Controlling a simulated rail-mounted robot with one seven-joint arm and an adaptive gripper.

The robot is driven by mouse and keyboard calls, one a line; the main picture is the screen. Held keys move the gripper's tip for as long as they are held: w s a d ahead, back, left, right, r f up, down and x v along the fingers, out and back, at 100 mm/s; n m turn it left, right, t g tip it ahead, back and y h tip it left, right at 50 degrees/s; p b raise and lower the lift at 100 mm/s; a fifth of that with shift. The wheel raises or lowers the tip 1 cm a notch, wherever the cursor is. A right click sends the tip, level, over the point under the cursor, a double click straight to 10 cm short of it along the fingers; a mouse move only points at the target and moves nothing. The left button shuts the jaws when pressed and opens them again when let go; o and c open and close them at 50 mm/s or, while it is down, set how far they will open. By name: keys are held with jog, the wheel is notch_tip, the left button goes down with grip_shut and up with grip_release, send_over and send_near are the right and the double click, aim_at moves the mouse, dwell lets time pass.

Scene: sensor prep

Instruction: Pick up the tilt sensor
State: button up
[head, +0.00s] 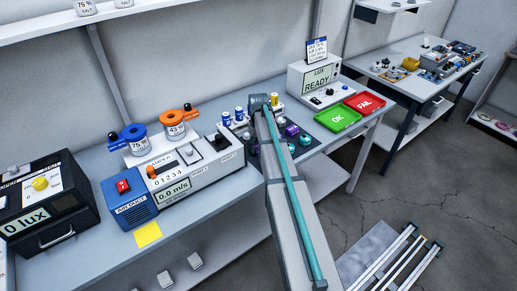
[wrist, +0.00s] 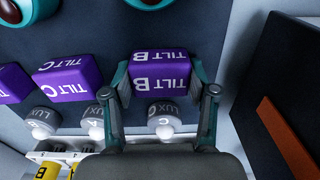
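In the wrist view a purple block labelled TILT B (wrist: 160,70) stands on the dark mat (wrist: 75,40), between the two fingers of my gripper (wrist: 160,82). The fingers flank its left and right sides very closely; I cannot tell whether they press on it. A second purple block, TILT C (wrist: 68,80), stands to the left. Another purple block (wrist: 10,85) is cut off by the left edge. In the head view my arm hides the gripper and most of the mat; a purple piece (head: 292,131) shows right of the arm.
Grey LUX sensors (wrist: 165,112) with white domes stand near the gripper, and yellow items (wrist: 48,171) lie at bottom left. Teal-rimmed round parts (wrist: 150,3) are at the top. A dark box with an orange strip (wrist: 285,135) is at right. Green OK (head: 338,118) and red FAIL (head: 364,103) trays lie right.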

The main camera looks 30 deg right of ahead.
jog(key=c, duration=0.5)
jog(key=shift+r, duration=0.15)
